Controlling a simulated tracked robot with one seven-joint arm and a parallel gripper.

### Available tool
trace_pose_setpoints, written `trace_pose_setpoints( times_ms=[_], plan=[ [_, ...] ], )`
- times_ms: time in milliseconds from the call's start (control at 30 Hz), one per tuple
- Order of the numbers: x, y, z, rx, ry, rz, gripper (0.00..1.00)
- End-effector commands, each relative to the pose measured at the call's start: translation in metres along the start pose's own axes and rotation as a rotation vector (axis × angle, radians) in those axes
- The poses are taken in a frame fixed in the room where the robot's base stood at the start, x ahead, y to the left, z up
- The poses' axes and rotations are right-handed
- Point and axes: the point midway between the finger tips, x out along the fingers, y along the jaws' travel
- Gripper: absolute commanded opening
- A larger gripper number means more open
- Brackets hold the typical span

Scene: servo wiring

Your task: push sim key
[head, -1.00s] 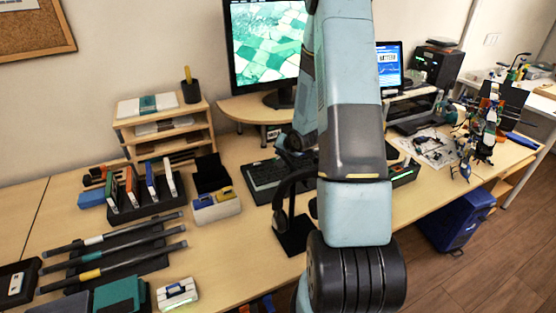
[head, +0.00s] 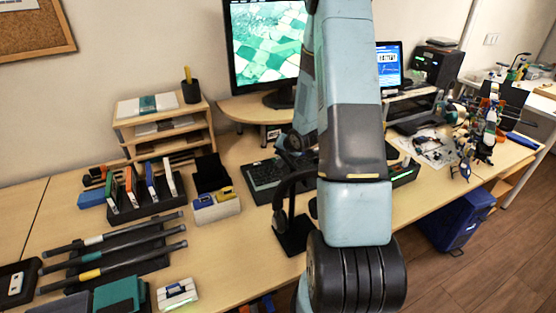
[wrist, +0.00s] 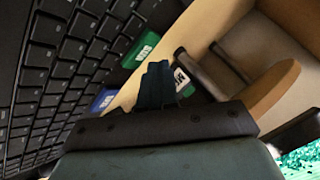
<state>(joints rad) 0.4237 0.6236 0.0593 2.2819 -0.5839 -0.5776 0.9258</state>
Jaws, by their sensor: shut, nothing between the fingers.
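The black keyboard (wrist: 65,70) fills the left of the wrist view; it also shows in the head view (head: 262,178), partly behind my arm. At its edge are a green key (wrist: 140,50) and a blue key (wrist: 102,100), both with pale marks I cannot read. Another green piece with a white label (wrist: 184,82) shows just beside my fingers, partly hidden by them; I cannot tell for sure which key is the sim key. My gripper (wrist: 156,80) is shut and empty, its fingertips close to the green pieces. I cannot tell whether they touch.
A monitor (head: 265,45) stands on a wooden riser behind the keyboard. A black stand (head: 293,232) is close in front of it. A card box (head: 215,205), a book rack (head: 150,205) and shelves (head: 160,125) are to the left. A cluttered work area (head: 440,150) lies right.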

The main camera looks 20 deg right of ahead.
Motion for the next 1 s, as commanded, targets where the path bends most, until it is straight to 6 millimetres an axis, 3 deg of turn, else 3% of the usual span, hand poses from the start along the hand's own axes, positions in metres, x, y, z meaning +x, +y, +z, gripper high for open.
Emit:
trace_pose_setpoints(
  times_ms=[1000],
  plan=[
    [0.0067,0.0049,0.0055,0.0,0.0,0.0,0.0]
  ],
)
